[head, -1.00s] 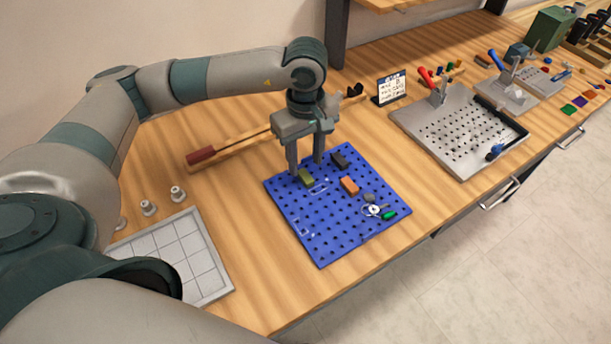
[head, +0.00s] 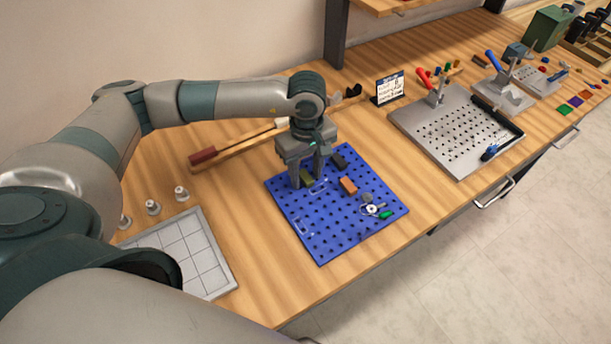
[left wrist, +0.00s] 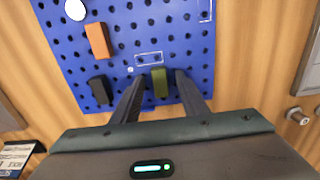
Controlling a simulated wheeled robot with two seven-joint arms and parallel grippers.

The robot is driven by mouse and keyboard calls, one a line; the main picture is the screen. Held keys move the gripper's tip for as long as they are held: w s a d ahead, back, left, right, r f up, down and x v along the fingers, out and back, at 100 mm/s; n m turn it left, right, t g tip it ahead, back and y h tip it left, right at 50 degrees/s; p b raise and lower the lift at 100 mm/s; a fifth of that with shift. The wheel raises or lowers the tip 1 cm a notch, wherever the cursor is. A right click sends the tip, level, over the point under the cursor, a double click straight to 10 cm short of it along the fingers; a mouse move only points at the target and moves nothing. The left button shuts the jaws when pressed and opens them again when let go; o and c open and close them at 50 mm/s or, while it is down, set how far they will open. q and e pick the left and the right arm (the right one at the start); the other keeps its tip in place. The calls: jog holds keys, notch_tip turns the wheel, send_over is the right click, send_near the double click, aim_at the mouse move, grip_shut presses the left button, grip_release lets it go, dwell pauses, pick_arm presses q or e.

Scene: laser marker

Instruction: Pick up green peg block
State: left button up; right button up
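The green peg block (head: 307,179) is a small olive-green block on the blue pegboard (head: 319,240), near its back left edge. In the left wrist view the block (left wrist: 159,84) lies between the two fingers. My left gripper (head: 307,180) points down over it in the head view. In the left wrist view the gripper (left wrist: 157,88) is open, with a gap between each finger and the block. The block appears to rest on the board. My right gripper is in neither view.
An orange block (head: 348,186), a black block (head: 339,161) and keys (head: 373,209) with a green tag lie on the pegboard. A white gridded tray (head: 210,262) stands to the left. A metal perforated plate (head: 455,130) is at the right. Bare wood surrounds the pegboard.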

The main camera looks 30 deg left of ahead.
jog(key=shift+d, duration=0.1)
pick_arm(q)
grip_shut()
jog(key=shift+r, duration=0.1)
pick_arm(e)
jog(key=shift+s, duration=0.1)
